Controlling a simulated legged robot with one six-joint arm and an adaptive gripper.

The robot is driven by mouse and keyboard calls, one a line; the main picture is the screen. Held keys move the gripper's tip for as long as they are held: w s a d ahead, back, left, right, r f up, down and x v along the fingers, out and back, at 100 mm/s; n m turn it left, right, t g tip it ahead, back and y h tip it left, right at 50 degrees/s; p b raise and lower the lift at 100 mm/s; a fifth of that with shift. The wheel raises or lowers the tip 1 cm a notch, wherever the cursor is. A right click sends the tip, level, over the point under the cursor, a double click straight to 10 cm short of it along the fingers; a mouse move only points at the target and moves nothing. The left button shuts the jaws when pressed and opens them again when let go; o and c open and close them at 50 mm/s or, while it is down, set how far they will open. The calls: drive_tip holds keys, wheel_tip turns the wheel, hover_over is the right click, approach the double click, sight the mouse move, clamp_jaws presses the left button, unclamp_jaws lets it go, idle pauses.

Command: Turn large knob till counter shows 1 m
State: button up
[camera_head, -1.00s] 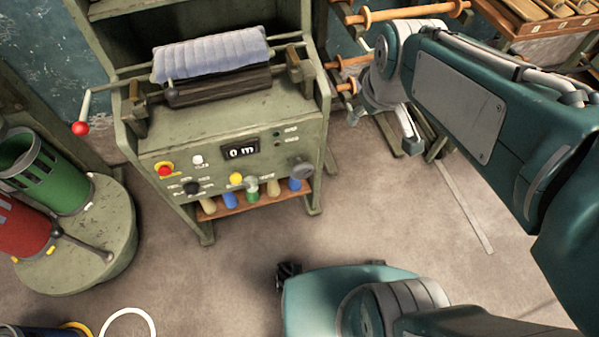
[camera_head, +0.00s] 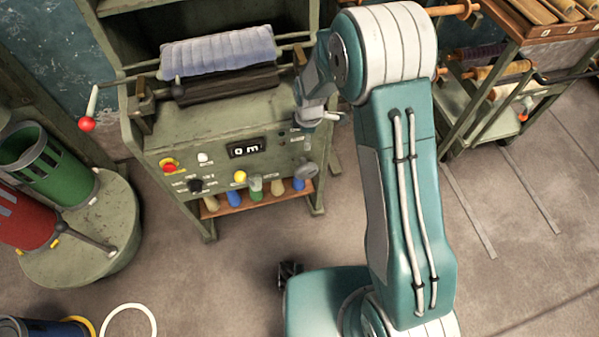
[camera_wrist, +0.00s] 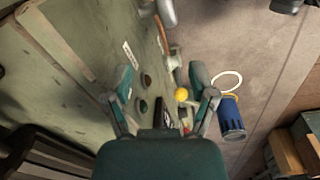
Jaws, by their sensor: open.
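The green machine's front panel carries a counter (camera_head: 245,149) that reads 0 m. The large grey knob (camera_head: 306,170) sits at the panel's right end, and a grey rounded part that looks like it is at the top of the wrist view (camera_wrist: 166,12). My gripper (camera_head: 318,117) is above the knob at the panel's upper right, apart from it. In the wrist view my gripper (camera_wrist: 163,88) has its fingers spread with nothing held between them; the panel lies beyond.
A yellow button (camera_head: 240,177), a black knob (camera_head: 195,186) and a red button (camera_head: 169,166) share the panel. Several coloured handles hang below it. A red-knobbed crank (camera_head: 88,124) is at left. Floor before the machine is clear.

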sight(299, 173)
drive_tip(key=f+n, duration=0.1)
drive_tip(key=f, duration=0.2)
drive_tip(key=a+f+n, duration=0.1)
drive_tip(key=f, duration=0.2)
drive_tip(key=a+f, duration=0.1)
drive_tip(key=f, duration=0.2)
drive_tip(key=shift+s+n+g, duration=0.25)
drive_tip(key=shift+n+g, duration=0.15)
wheel_tip(299, 173, down, 11)
drive_tip(key=shift+r, duration=0.1)
drive_tip(key=shift+c, duration=0.3)
clamp_jaws()
